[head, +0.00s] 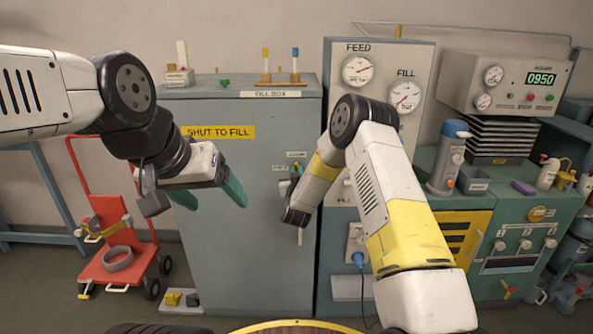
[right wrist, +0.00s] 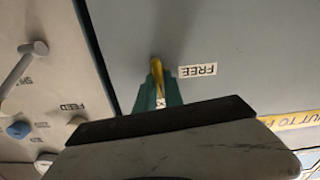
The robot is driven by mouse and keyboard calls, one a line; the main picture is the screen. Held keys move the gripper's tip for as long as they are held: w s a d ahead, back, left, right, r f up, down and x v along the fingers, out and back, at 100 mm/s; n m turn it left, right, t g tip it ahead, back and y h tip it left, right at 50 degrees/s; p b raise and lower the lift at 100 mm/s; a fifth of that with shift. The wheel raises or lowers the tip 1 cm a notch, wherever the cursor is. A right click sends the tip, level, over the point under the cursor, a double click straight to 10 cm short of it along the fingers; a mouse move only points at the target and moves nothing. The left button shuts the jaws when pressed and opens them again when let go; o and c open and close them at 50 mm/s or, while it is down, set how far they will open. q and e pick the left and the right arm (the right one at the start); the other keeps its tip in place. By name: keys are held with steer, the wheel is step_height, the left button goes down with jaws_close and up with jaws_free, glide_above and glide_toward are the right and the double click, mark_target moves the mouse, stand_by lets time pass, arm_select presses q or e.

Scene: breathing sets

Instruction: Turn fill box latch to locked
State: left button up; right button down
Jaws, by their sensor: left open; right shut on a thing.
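The fill box (head: 250,215) is a tall grey-green cabinet with its door shut and a yellow "SHUT TO FILL" strip (head: 218,132). Its yellow latch (right wrist: 156,66) is near the door's right edge. My right gripper (right wrist: 158,90) is shut on the latch with its green fingers, beside a "FREE" label (right wrist: 197,71) that shows upside down in the right wrist view. In the head view, my right gripper (head: 296,171) mostly hides the latch. My left gripper (head: 212,192) is open and empty in front of the door's left part.
A panel with FEED (head: 357,70) and FILL (head: 404,95) gauges stands right of the box. A red cart (head: 118,262) stands at the left. A bench (head: 500,200) with a flask and a display unit is at the right. Small stands top the box.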

steer(key=shift+m, duration=0.4)
steer(key=c, duration=1.5)
jaws_free()
steer(key=shift+o, duration=0.2)
steer(key=s, duration=0.7)
steer(key=shift+s, duration=0.4)
